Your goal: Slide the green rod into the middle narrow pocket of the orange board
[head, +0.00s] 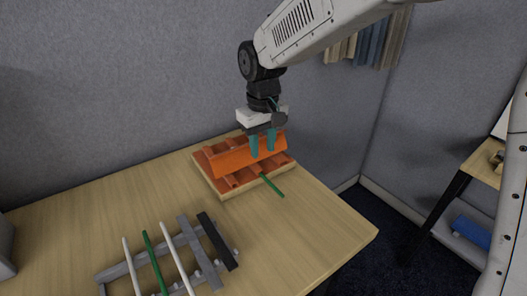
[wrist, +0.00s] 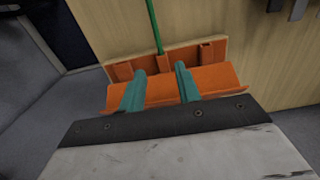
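The orange board (head: 219,158) stands at the table's back right, with a raised upper part and a lower row of pockets; it also shows in the wrist view (wrist: 215,76). A thin green rod (head: 271,185) sticks out of the lower row toward the front. In the wrist view the rod (wrist: 154,24) enters the board near its middle pocket; its inner end is hidden. My gripper (head: 263,151) is just over the board, its teal fingers apart. In the wrist view the gripper (wrist: 160,70) has nothing between its fingers, and the rod lies beyond them.
A grey rack (head: 118,270) at front left holds two white rods (head: 176,256), another green rod (head: 155,262), a grey bar (head: 198,251) and a black bar (head: 218,241). Bare table (head: 320,225) lies right of the rack. A wall is close behind the board.

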